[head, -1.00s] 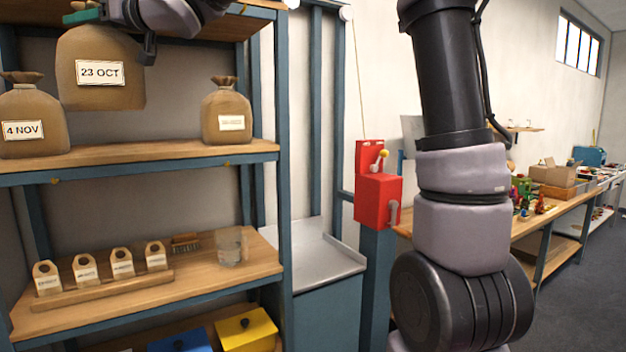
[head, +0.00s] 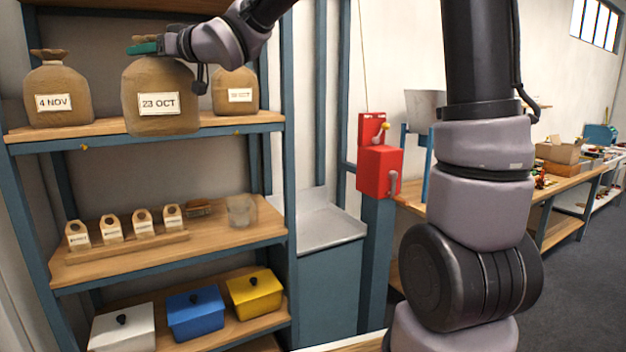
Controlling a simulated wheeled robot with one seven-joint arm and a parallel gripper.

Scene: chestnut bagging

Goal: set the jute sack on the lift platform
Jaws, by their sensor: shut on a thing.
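A jute sack labelled "23 OCT" (head: 158,82) hangs in front of the upper shelf's edge, its base lower than the board. My gripper (head: 143,47) is shut on the neck of this sack, with a green part showing there. The lift platform appears to be the grey metal tray (head: 330,234) to the right of the shelving, low between blue posts. It is bare. The sack is apart from it, higher and to the left.
Sacks labelled "4 NOV" (head: 57,88) and one with a small unreadable label (head: 237,90) stand on the upper shelf (head: 100,127). Below are wooden tags (head: 112,226), a glass (head: 241,209) and lidded boxes (head: 196,312). A red control box (head: 379,170) stands right of the tray.

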